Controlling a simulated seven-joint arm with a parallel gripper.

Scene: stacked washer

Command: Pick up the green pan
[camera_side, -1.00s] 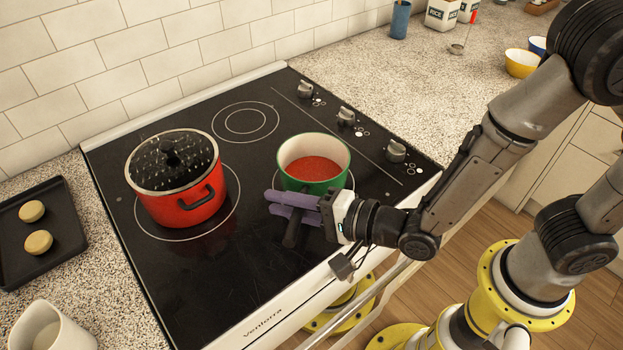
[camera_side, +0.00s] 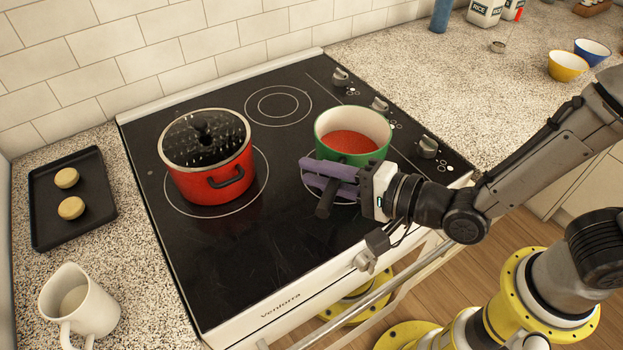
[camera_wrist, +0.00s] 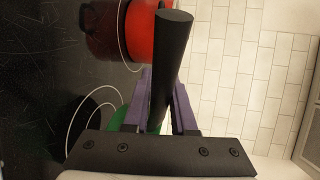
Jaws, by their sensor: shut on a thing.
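The green pan (camera_side: 352,157) has a cream inside and red sauce in it. It is upright over the front right burner of the black hob; I cannot tell if its base touches the glass. Its black handle (camera_side: 325,199) points toward the hob's front edge. My gripper (camera_side: 330,178), with purple fingers, is shut on the handle. In the wrist view the handle (camera_wrist: 172,65) stands between both fingers, and a little of the pan's green side (camera_wrist: 122,120) shows; the rest is hidden.
A red pot (camera_side: 208,180) with a strainer-like lid stands on the left burner. A black tray (camera_side: 92,221) with two round buns and a white jug (camera_side: 82,305) are on the left counter. Knobs (camera_side: 428,147) line the hob's right side. The rear burner (camera_side: 278,106) is clear.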

